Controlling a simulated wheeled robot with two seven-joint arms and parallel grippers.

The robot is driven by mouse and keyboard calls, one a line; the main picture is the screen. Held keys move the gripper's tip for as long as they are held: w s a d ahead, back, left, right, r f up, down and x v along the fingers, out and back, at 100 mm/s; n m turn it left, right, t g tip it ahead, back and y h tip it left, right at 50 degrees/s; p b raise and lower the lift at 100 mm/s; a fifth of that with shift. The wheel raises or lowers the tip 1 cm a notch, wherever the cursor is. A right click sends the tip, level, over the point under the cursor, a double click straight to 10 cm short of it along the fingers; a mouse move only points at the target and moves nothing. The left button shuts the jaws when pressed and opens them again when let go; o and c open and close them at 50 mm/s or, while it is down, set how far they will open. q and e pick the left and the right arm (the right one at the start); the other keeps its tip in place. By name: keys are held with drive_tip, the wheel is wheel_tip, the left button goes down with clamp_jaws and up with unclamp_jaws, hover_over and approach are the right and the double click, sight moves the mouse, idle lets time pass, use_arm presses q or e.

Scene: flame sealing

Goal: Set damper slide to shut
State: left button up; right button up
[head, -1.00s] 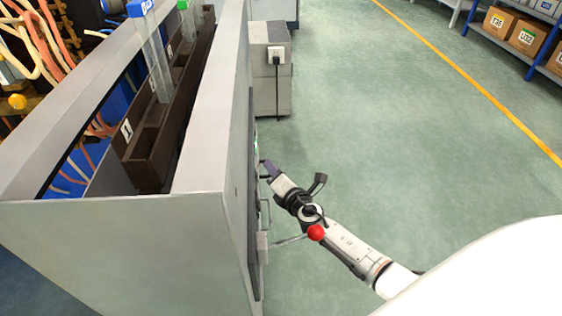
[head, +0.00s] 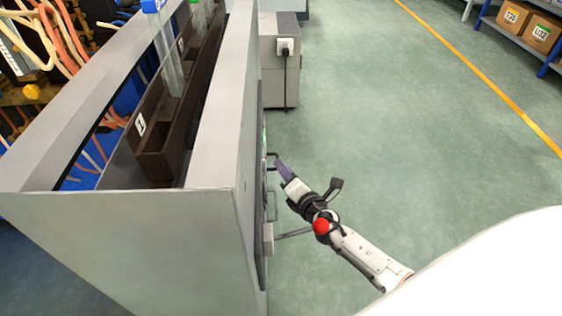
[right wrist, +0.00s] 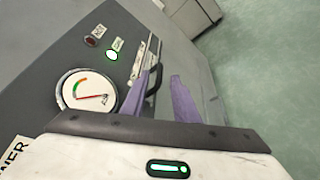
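A dark control panel (right wrist: 60,60) shows in the right wrist view. A black handle (right wrist: 154,84), apparently that of the damper slide, stands out from it beside a pale marked strip (right wrist: 145,58). In the head view the handle (head: 271,161) sticks out from the cabinet's right side. My right gripper (right wrist: 160,95) has its purple fingers apart, with the handle appearing between or just beyond them; I cannot tell whether they touch it. The right gripper (head: 281,165) is beside the cabinet face in the head view. My left gripper is not in view.
A red ball-ended lever (head: 321,226) juts from the cabinet (head: 130,240) near my right arm. The panel has a round gauge (right wrist: 87,92), a lit green lamp (right wrist: 111,55) and a dark red lamp (right wrist: 91,41). Green floor (head: 400,120) is clear on the right.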

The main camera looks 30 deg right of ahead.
drive_tip(key=v, duration=0.6)
drive_tip(key=shift+p, duration=0.35)
